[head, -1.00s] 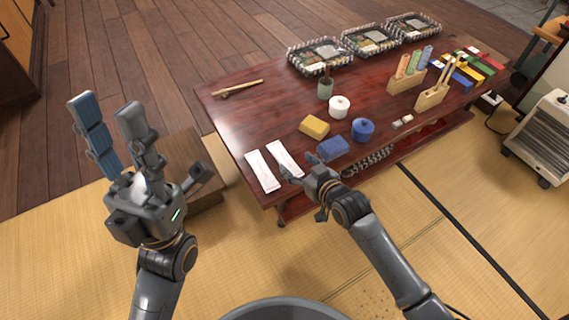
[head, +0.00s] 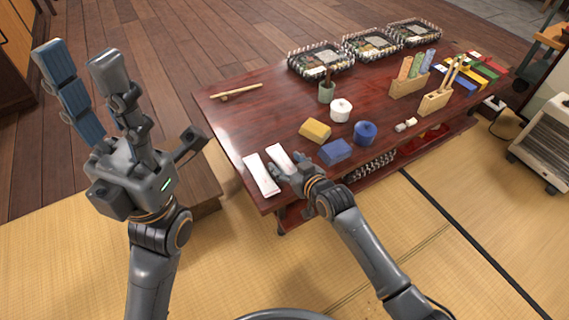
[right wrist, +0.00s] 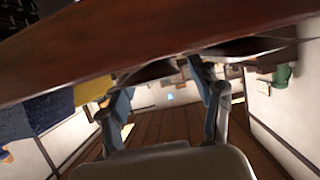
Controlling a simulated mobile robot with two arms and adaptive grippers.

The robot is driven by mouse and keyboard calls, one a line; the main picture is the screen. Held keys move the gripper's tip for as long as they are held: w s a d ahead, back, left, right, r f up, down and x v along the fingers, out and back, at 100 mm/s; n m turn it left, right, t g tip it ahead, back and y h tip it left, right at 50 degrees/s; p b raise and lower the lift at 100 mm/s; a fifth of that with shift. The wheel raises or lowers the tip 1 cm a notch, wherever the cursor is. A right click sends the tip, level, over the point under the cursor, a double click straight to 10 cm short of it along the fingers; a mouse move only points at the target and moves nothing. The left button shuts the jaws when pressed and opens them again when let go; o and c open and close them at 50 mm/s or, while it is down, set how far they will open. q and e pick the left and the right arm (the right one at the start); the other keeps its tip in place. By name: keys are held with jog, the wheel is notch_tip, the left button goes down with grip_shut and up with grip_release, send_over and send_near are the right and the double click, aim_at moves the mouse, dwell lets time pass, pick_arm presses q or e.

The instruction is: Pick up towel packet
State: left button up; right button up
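Two white towel packets lie side by side on the near left corner of the low red-brown table: the left packet (head: 261,175) and the right packet (head: 280,158). My right gripper (head: 285,163) is at the near end of the right packet, its fingers apart around or just over that end, which they partly hide. In the right wrist view the right gripper's fingers (right wrist: 165,95) stand apart below the table top; I cannot tell whether they touch a packet. My left gripper (head: 78,72) is raised, open and empty, left of the table.
Lunch trays (head: 320,58) line the back. A heater (head: 548,145) stands at the right.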

jog(key=c, duration=0.8)
jog(key=shift+r, duration=0.15)
